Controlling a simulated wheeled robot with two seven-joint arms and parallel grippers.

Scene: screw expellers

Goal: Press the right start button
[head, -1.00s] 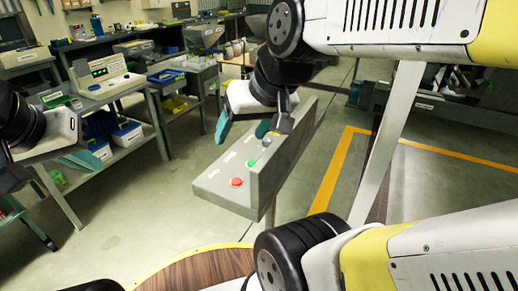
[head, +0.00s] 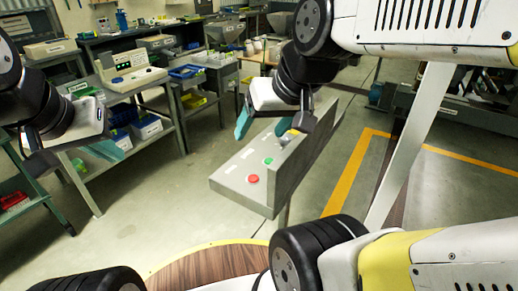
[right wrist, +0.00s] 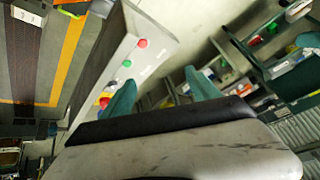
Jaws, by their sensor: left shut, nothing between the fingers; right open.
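A grey control panel (head: 235,180) stands in the middle of the head view, with a raised back wall. Its near end has a red button (head: 253,179) and a green button (head: 268,161); these also show in the right wrist view, red (right wrist: 142,43) and green (right wrist: 127,63). Farther along, more small coloured buttons (right wrist: 104,101) are partly hidden by a finger. My right gripper (head: 263,126) is open and empty above the panel's far end; its teal fingers also show in the right wrist view (right wrist: 160,95). My left gripper (head: 106,151) is shut and empty, left of the panel.
A bench at the left holds a beige device (head: 130,75) with a green display. A round wooden surface (head: 215,270) with a yellow rim is at the bottom. Floor between bench and panel is clear.

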